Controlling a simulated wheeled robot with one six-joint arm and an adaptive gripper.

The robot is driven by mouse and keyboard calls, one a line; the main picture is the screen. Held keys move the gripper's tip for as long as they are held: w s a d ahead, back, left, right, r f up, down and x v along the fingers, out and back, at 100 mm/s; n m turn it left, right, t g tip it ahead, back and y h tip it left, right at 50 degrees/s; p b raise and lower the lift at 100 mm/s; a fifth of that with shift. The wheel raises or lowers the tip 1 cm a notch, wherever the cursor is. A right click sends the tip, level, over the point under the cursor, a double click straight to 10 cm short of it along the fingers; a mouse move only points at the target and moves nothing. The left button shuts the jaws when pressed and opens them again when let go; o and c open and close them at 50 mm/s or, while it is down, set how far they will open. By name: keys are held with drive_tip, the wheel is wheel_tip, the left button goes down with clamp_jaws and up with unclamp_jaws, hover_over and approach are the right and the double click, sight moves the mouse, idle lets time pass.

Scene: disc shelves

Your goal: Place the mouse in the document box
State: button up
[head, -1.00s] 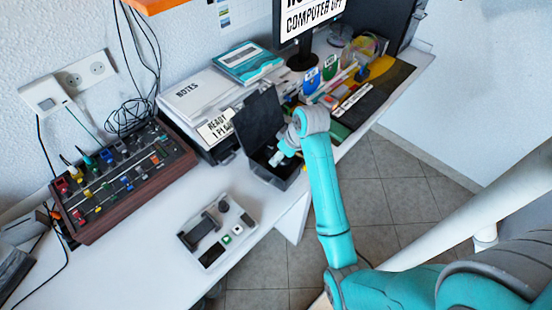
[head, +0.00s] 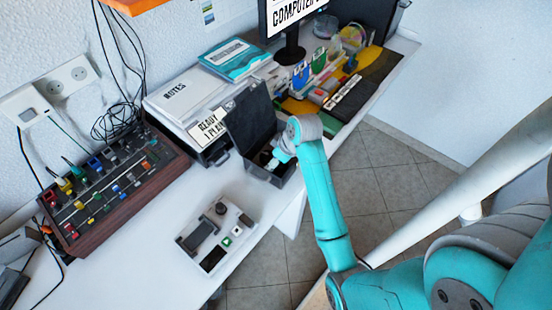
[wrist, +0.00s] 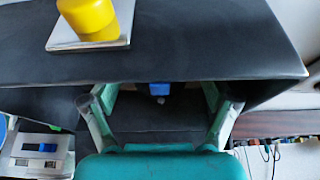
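A black box with a raised lid (head: 251,118) stands open on the desk, and it appears to be the document box. My gripper (head: 271,161) reaches down at its opening. In the wrist view my gripper (wrist: 161,94) has its two green fingers spread wide apart, with nothing clearly held between them. A dark panel lies just beyond the fingers, with a small blue part (wrist: 160,89) at its edge between them. I cannot make out a mouse in either view. My wrist and fingers hide most of the box's inside.
A white device (head: 216,236) lies on the desk in front of the box. A knobbed mixer panel (head: 115,190) stands at the left. A monitor (head: 290,18) and colourful clutter fill the right. A yellow cylinder (wrist: 86,14) shows in the wrist view.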

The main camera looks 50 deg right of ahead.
drive_tip(key=shift+v, duration=3.9)
